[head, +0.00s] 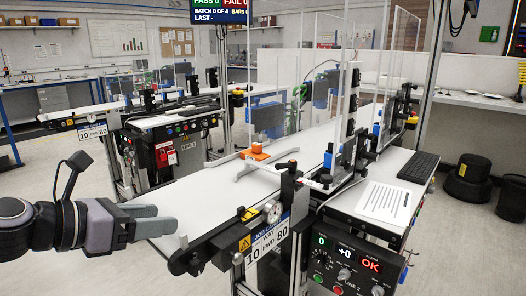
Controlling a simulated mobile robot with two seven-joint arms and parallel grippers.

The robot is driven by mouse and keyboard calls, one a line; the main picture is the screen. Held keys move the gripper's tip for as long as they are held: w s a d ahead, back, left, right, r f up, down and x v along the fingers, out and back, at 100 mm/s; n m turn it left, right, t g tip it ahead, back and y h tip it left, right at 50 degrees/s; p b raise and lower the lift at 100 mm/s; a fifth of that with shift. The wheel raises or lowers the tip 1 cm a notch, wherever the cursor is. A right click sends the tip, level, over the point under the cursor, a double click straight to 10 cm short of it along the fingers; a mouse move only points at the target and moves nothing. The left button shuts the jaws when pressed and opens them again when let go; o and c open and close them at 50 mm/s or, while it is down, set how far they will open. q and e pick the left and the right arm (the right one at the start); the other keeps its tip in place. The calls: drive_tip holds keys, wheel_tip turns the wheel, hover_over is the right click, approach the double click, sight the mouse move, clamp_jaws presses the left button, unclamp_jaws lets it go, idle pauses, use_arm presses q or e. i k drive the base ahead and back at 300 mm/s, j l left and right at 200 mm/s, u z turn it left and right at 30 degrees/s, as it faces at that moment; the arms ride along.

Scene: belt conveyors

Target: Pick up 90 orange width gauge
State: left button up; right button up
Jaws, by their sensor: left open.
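A small orange block (256,153) sits on a pale bar-shaped piece lying across the white belt of the near conveyor (205,195). It looks like the orange width gauge, but no number on it is readable at this size. My left gripper (165,219) reaches in from the left, its fingers pointing right, over the near left end of the belt. It is open and empty, well apart from the orange block, which is farther back and to the right. My right gripper is not in view.
A job card (268,243) reading 10 and 80 hangs on the conveyor's near side, by a round dial (273,211). A control box (352,262) stands at front right. Clear upright panels rise behind the belt. A paper sheet (384,203) and keyboard (405,167) lie right.

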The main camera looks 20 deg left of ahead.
sight(255, 153)
drive_tip(key=i, duration=1.2)
